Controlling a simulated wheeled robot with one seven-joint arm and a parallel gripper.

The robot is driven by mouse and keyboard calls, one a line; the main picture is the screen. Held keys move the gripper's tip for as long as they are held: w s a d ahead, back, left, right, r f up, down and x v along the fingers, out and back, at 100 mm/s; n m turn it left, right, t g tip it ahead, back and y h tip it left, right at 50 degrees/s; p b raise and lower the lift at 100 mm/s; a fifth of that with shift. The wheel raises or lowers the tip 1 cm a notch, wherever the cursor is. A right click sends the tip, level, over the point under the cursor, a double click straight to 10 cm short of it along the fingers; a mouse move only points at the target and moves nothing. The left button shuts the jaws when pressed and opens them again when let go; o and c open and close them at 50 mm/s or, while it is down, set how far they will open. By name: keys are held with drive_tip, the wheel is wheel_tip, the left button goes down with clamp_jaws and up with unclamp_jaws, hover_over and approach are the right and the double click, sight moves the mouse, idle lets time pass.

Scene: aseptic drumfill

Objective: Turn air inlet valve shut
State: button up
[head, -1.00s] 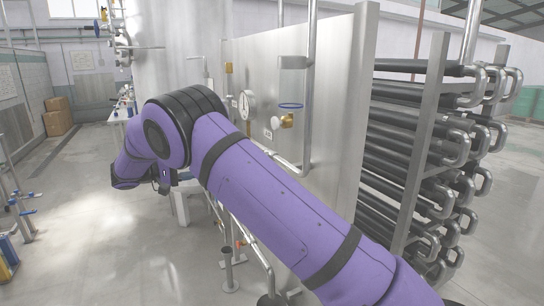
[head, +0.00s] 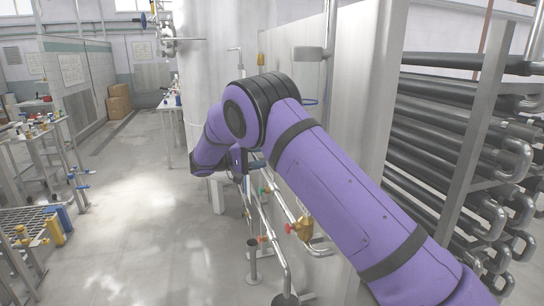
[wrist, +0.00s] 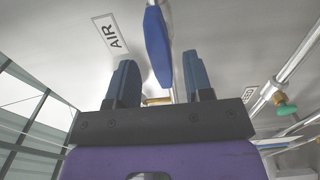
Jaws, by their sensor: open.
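In the wrist view a blue valve handle (wrist: 157,45) stands beside a white plate marked AIR (wrist: 111,32) on a pale panel. A brass-coloured part (wrist: 157,100) shows at its lower end, between the fingers. My gripper (wrist: 159,62) is open, with one finger on each side of the handle's lower part. The handle reaches up past the fingertips, and I cannot tell whether either finger touches it.
A green-handled valve (wrist: 285,107) and pipes are right of my gripper in the wrist view. In the head view a red-handled brass valve (head: 302,228) sits low beside the arm. A rack of dark pipes (head: 450,130) stands right. The floor (head: 135,200) at left has clear room.

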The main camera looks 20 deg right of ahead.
drive_tip(key=shift+d, duration=2)
clamp_jaws()
